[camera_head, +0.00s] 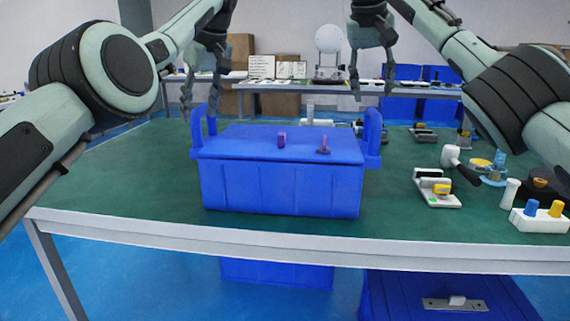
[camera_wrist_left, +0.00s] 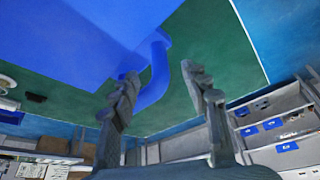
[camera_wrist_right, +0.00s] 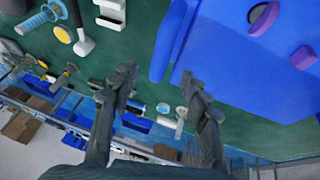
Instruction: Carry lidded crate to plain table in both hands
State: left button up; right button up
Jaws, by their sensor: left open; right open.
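The blue lidded crate (camera_head: 280,185) stands upright on the green-topped table (camera_head: 130,180), near its front edge. Its flat lid (camera_head: 240,143) carries two small purple pieces (camera_head: 282,140). A loop handle rises at each end. My left gripper (camera_head: 199,108) is open above the left handle (camera_head: 197,135); in the left wrist view this handle (camera_wrist_left: 158,75) shows between the open fingers. My right gripper (camera_head: 371,93) is open above the right handle (camera_head: 373,135); in the right wrist view the handle (camera_wrist_right: 166,45) lies just beyond the fingertips. Neither gripper holds anything. I cannot tell which table is the plain one.
Small parts, a tray with blue and yellow knobs (camera_head: 540,217) and a white-headed piece (camera_head: 450,157) lie right of the crate. The green table's left side is clear. Another table (camera_head: 410,90) with items stands behind. Blue bins (camera_head: 440,298) sit below the front edge.

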aim_at(198, 146)
pick_arm(q)
jog(key=x, duration=0.7)
jog(key=shift+w+f, duration=0.1)
jog(key=shift+f, duration=0.15)
pick_arm(e)
jog(key=x, duration=0.7)
jog(key=shift+w+d+f, duration=0.1)
jog(key=shift+w+f, duration=0.05)
jog(key=shift+f, duration=0.1)
pick_arm(q)
grip_shut()
pick_arm(e)
grip_shut()
pick_arm(q)
jog(key=shift+r, duration=0.1)
pick_arm(e)
jog(key=shift+r, duration=0.15)
